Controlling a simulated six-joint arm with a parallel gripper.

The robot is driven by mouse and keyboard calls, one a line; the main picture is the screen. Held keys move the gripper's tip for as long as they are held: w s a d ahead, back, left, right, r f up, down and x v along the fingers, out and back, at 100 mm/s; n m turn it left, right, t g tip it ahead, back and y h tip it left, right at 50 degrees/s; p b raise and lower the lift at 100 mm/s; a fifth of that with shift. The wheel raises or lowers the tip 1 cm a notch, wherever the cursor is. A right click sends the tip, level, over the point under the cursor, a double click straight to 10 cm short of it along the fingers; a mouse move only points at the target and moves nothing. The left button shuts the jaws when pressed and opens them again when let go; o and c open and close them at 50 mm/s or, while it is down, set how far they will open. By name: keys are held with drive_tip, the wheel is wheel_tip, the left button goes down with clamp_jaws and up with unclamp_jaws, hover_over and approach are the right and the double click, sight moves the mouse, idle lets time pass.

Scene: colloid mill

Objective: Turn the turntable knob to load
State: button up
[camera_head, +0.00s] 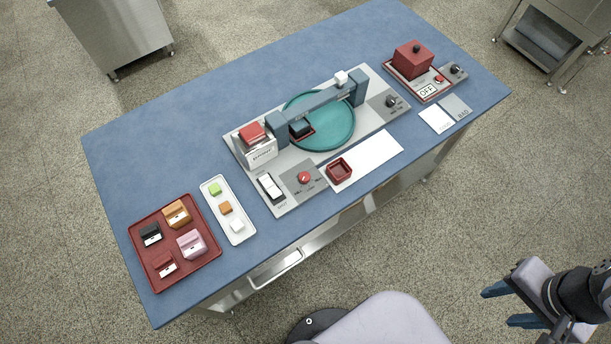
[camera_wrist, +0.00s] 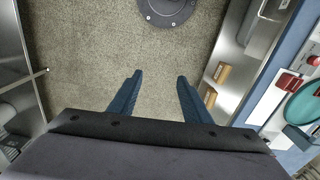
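The teal turntable (camera_head: 318,122) sits on a light grey machine base on the blue table; its edge also shows in the wrist view (camera_wrist: 304,104). A red knob (camera_head: 304,178) is on a grey panel at the base's front left. A black knob (camera_head: 391,102) is on another grey panel at its right end. The labels beside both knobs are too small to read, so I cannot tell which setting either points to. My gripper (camera_head: 509,305) is open and empty, off the table at lower right, far from both knobs. Its two blue fingers stand apart in the wrist view (camera_wrist: 157,78).
A blue-grey bridge (camera_head: 325,103) spans the turntable. A red tray (camera_head: 175,242) with several coloured blocks and a white tray (camera_head: 241,237) lie left. A red box unit (camera_head: 413,60) stands at the right end. Open floor lies between my gripper and the table.

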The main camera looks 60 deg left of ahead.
drive_tip(key=w+a+f+n+t+b, duration=0.1)
drive_tip(key=w+a+f+n+b, duration=0.15)
drive_tip(key=a+b, duration=0.3)
drive_tip(key=w+a+f+n+b, duration=0.1)
drive_tip(key=w+a+f+b, duration=0.25)
drive_tip(key=a, duration=0.25)
drive_tip(key=n+y+b, duration=0.4)
drive_tip(key=n+b, duration=0.7)
drive_tip(key=b, duration=1.2)
hover_over(305, 176)
drive_tip(key=s+d, duration=0.1)
drive_tip(key=d, duration=0.2)
wheel_tip(305, 176, down, 6)
drive_tip(key=shift+b+x, duration=0.45)
drive_tip(key=shift+x, duration=3.3)
drive_tip(key=shift+d, duration=0.2)
drive_tip(key=c, duration=1)
